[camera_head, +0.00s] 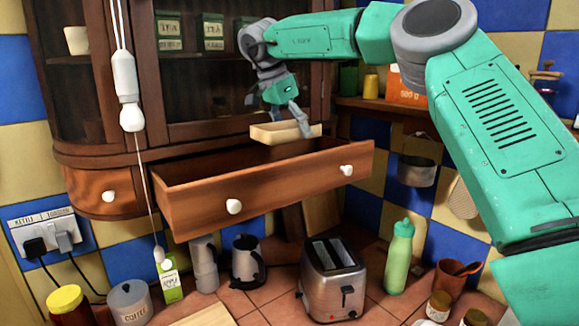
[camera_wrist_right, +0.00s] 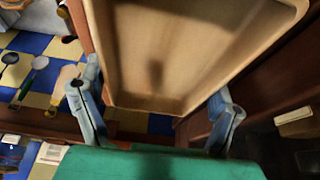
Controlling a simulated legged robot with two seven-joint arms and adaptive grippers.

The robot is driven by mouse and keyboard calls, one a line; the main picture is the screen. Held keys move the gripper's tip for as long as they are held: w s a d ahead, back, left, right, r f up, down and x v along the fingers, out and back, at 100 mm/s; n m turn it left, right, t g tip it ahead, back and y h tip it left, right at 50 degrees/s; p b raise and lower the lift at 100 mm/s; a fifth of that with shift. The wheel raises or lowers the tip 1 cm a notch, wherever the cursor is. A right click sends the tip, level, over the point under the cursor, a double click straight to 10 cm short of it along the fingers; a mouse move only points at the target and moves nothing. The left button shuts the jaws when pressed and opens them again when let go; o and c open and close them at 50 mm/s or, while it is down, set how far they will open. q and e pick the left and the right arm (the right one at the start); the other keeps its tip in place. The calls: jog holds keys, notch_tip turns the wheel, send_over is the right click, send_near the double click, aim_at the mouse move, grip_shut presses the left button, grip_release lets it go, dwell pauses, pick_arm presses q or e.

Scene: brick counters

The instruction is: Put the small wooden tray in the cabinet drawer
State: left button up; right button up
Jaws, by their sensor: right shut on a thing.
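The small wooden tray (camera_head: 285,132) is pale and shallow, and it is held above the open cabinet drawer (camera_head: 265,190). My right gripper (camera_head: 299,124) is shut on the tray. In the right wrist view the tray's inside (camera_wrist_right: 190,50) is empty and fills the upper middle, with a finger of the right gripper (camera_wrist_right: 155,108) on either side of its near end. The drawer is pulled out, has two white knobs, and sits under the glass cabinet. The drawer's floor is mostly hidden by its front. My left gripper does not show.
A toaster (camera_head: 333,278), a green bottle (camera_head: 398,257), a kettle (camera_head: 247,260) and jars stand on the tiled counter below. A pull cord with a white handle (camera_head: 126,90) hangs in front of the cabinet's left. A shelf (camera_head: 390,108) is at right.

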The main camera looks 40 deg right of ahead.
jog(key=f, duration=0.3)
jog(key=a+f, duration=0.1)
jog(key=f, duration=0.1)
jog(key=shift+w+a+f, duration=0.1)
jog(key=shift+f, duration=0.3)
jog(key=x, duration=0.2)
jog(key=a+x, duration=0.1)
jog(key=x, duration=0.2)
jog(key=shift+w+f+p, duration=0.2)
jog(key=shift+f+p, duration=0.15)
jog(key=shift+p, duration=0.05)
jog(key=shift+w+f, duration=0.15)
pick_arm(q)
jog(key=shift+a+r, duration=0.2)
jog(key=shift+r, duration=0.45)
pick_arm(e)
jog(key=shift+a, duration=0.2)
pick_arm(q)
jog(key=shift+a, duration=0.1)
pick_arm(e)
jog(key=shift+a, duration=0.1)
jog(key=o, duration=1.1)
jog(key=shift+c, duration=0.2)
